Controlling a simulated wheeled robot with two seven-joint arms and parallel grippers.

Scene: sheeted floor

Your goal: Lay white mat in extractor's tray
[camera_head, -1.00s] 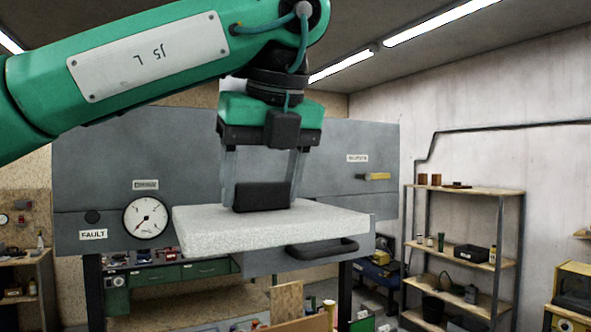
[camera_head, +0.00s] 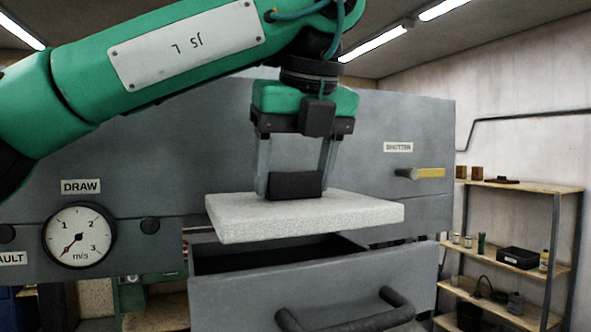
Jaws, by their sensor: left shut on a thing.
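The white mat (camera_head: 300,216) is a flat, speckled slab in the middle of the head view, roughly level. My left gripper (camera_head: 294,186) comes down from above and is shut on a dark block (camera_head: 294,184) on the mat's top, so the mat hangs from it. The extractor (camera_head: 210,150) is a large grey cabinet behind. Its tray (camera_head: 310,285) is a grey drawer, pulled out, with a dark interior (camera_head: 270,252) below the mat. The mat is above the tray and hides part of its opening. My right gripper is not in view.
The tray's dark handle (camera_head: 350,318) sticks out in front. A gauge (camera_head: 79,236) sits on the cabinet's left. A yellow-tipped shutter handle (camera_head: 422,173) juts out at right. A shelf rack (camera_head: 520,230) with small items stands against the right wall.

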